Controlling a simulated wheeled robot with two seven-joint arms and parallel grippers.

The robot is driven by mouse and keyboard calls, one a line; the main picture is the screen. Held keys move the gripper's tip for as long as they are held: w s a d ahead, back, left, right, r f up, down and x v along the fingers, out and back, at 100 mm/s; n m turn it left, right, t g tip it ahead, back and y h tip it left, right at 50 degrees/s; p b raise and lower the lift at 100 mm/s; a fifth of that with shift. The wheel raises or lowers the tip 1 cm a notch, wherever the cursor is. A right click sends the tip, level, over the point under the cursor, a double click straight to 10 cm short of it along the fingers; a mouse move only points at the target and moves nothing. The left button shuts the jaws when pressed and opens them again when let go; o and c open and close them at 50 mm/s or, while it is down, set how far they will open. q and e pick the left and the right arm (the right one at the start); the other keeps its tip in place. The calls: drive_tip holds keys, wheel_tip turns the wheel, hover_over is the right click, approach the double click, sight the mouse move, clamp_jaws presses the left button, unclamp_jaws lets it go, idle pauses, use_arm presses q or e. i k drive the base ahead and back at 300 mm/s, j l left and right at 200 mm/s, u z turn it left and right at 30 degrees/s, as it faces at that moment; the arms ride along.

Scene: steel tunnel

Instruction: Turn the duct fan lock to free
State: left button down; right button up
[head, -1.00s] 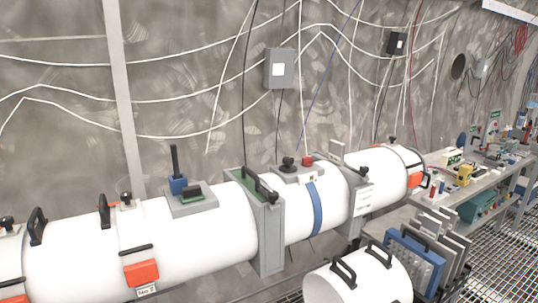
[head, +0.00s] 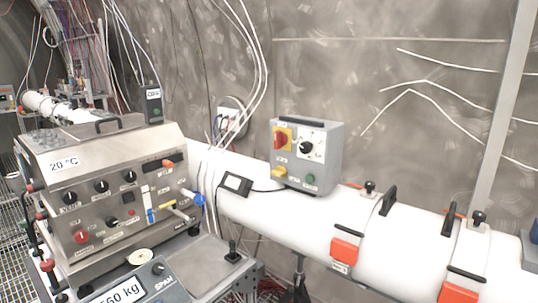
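A grey control box (head: 308,155) is mounted on the white duct (head: 280,215), right of the picture's middle. Its upper left has a red rotary switch (head: 280,139) on a yellow plate. Beside it is a black knob (head: 306,147) on a white plate. Below are a yellow control (head: 279,173) and a green button (head: 310,180). The labels are too small to read, so I cannot tell which control is the fan lock or how it is set. Neither of my grippers is in view.
A steel instrument console (head: 120,195) with knobs and levers stands at the left. A scale display reading 560 kg (head: 117,292) is in front of it. A small display (head: 236,184) sits on the duct, cabled to the box. Orange-latched clamps (head: 345,250) are to the right.

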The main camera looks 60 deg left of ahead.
sight(280, 170)
drive_tip(key=u, duration=1.8)
